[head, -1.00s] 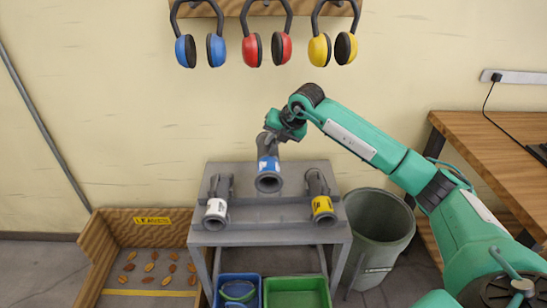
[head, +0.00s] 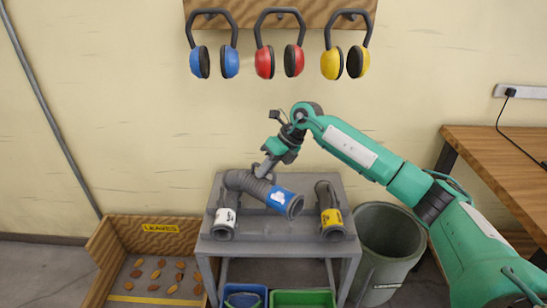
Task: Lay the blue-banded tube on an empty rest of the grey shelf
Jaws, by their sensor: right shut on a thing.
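The blue-banded tube (head: 257,188) is dark grey with a flared mouth. It hangs over the grey shelf (head: 291,245) and lies slantwise, its blue-banded end to the lower right and its other end to the left. My right gripper (head: 266,170) is shut on its middle from above. The tube covers part of the white-banded tube (head: 224,223), which lies on the shelf's left side. A yellow-banded tube (head: 330,211) lies on the right side. The stretch of shelf between them is bare, and I cannot tell how high the held tube is. My left gripper is out of view.
A blue bin (head: 245,291) and a green bin (head: 303,298) are under the shelf. A grey trash can (head: 389,245) stands right of it, with a wooden table (head: 500,150) beyond. A wooden leaf box (head: 150,265) is at left. Ear muffs (head: 279,60) hang on the wall.

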